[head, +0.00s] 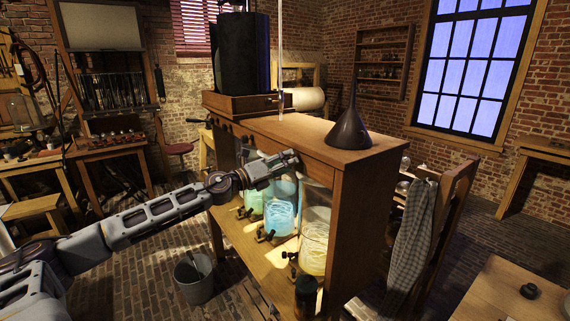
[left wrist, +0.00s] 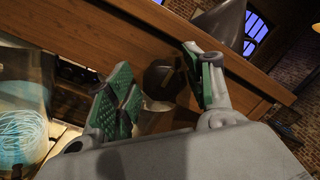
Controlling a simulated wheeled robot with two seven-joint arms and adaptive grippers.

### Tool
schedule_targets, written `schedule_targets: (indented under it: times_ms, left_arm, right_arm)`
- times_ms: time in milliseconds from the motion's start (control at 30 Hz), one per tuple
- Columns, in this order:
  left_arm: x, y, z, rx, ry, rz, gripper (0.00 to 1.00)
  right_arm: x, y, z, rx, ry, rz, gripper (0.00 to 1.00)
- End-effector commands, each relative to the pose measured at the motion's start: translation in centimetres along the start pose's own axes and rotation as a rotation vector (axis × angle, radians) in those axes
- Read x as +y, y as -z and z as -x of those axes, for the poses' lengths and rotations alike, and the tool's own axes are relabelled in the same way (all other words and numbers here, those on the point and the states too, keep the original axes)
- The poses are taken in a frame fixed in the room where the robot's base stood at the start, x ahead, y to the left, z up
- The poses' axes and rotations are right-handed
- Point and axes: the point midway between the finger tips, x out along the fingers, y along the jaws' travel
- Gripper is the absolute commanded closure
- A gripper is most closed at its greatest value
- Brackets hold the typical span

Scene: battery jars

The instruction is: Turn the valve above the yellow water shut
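The jar of yellow water (head: 314,243) stands on the right of the wooden stand's shelf, with jars of blue water (head: 280,212) and greenish water (head: 252,198) to its left. My left gripper (head: 286,164) is at the stand's front, below the top rail and up and left of the yellow jar. In the left wrist view its green-padded fingers (left wrist: 162,84) are spread apart. A dark rounded knob (left wrist: 160,77), probably the valve, shows between them under the rail; contact cannot be told. No valve above the yellow water is clear in the head view. My right gripper is out of view.
A dark funnel (head: 349,129) stands on the stand's top (head: 310,137). Small taps (head: 292,257) stick out low before the jars. A bucket (head: 194,277) is on the floor at left. A chair with a cloth (head: 411,230) stands close at right.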

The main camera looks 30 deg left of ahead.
Motion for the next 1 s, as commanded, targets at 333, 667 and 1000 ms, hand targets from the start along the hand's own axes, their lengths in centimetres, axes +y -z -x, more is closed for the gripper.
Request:
schedule_targets:
  times_ms: [333,667,1000]
  left_arm:
    - [-0.1,-0.1,0.0,-0.002,0.001,0.0,0.46]
    - [0.0,0.0,0.4,-0.002,0.001,0.003,0.46]
    - [-0.1,0.0,1.3,-0.001,0.002,0.004,0.46]
  right_arm:
    - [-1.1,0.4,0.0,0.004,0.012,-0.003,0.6]
    - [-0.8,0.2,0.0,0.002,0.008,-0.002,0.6]
    - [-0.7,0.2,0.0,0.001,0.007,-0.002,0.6]
